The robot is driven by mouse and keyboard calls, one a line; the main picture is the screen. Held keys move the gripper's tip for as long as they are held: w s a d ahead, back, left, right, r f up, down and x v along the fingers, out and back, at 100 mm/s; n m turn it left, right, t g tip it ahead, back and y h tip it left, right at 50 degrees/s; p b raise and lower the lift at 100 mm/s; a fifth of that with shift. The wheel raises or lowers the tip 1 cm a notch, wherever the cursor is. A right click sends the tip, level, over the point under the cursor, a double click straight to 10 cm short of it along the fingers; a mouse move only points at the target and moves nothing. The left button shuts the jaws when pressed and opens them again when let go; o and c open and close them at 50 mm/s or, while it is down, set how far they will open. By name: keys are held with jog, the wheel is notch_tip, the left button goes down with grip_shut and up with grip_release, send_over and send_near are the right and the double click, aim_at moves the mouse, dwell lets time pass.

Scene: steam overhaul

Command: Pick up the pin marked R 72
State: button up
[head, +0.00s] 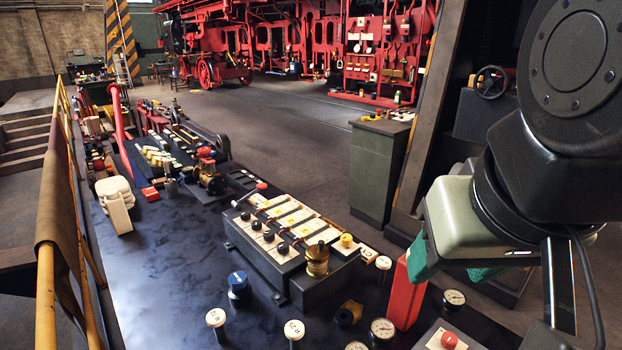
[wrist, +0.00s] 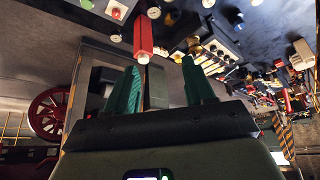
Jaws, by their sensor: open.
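Several white round-headed pins stand on the dark bench in the head view. One pin (head: 294,330) at the bottom has a mark that looks like R and a number, too small to read surely. Another marked pin (head: 216,318) is left of it. Two more white heads, a right one (head: 383,263) and a left one (head: 368,255), are near the grey box's right end. I cannot tell which is R 72. My gripper (head: 452,272) is open and empty, with green fingers, at the right above the bench edge. It also shows in the wrist view (wrist: 161,66), apart from the pins.
A red upright block (head: 404,293) stands close to my gripper and shows in the wrist view (wrist: 143,38). Gauges (head: 382,330), a blue-topped knob (head: 239,286) and a grey valve box (head: 290,240) crowd the bench. The bench is clear at left (head: 160,270).

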jog(key=m+t+y, duration=0.3)
jog(key=m+y, duration=1.3)
jog(key=m, duration=0.8)
send_over(222, 330)
jog(key=v, duration=0.4)
notch_tip(222, 330, down, 35)
notch_tip(222, 330, down, 7)
jog(key=shift+a+f, duration=0.1)
jog(key=shift+a, duration=0.05)
jog(key=shift+x, duration=2.55)
jog(key=shift+w+f, duration=0.1)
grip_shut()
